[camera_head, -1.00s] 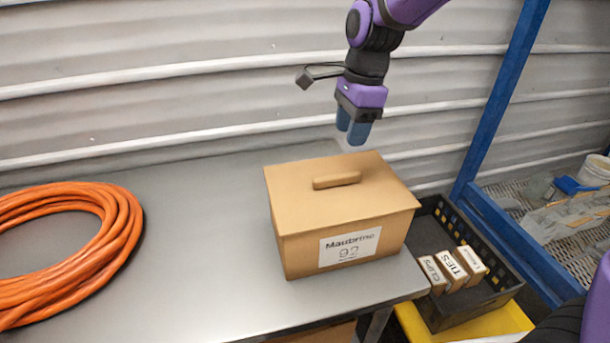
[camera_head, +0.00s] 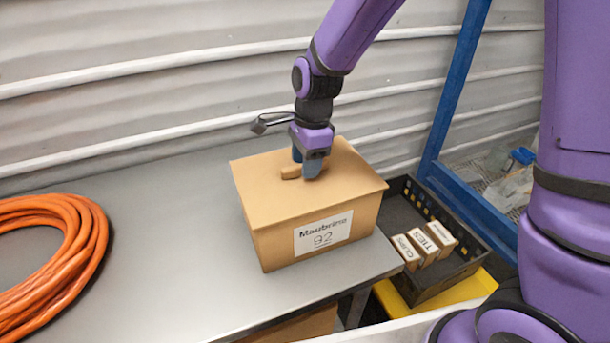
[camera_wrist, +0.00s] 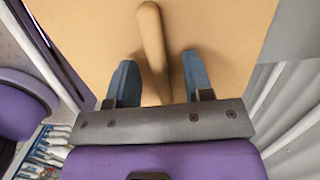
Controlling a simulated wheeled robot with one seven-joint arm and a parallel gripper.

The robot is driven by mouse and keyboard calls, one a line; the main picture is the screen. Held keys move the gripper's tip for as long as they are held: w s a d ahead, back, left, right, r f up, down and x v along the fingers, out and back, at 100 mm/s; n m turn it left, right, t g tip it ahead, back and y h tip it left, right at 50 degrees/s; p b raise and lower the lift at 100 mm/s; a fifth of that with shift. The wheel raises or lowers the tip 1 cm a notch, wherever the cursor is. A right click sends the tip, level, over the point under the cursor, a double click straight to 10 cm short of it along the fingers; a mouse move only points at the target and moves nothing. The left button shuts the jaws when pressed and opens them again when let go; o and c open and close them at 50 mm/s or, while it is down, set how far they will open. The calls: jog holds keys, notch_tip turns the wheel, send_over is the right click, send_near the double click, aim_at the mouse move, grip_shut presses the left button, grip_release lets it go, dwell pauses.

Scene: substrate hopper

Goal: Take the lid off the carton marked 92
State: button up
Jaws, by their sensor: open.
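The carton marked 92 (camera_head: 283,238) stands upright on the metal table, its label facing forward. Its tan lid (camera_head: 262,193) is on, with a raised bar handle (camera_head: 291,172) on top. My gripper (camera_head: 307,170) points down over the lid at the handle. In the wrist view my gripper (camera_wrist: 155,80) is open, with one blue finger on each side of the handle (camera_wrist: 153,50). The handle lies between the fingers without visible contact. In the head view the fingers hide the handle's right part.
An orange cable coil (camera_head: 85,262) lies on the left of the metal table (camera_head: 170,260). A black crate (camera_head: 440,283) with several small labelled boxes (camera_head: 422,246) sits right of the table, by a blue post (camera_head: 455,80). The ribbed wall (camera_head: 150,90) is close behind.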

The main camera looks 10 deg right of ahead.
jog(key=shift+f, duration=0.25)
grip_shut()
jog(key=shift+r, duration=0.2)
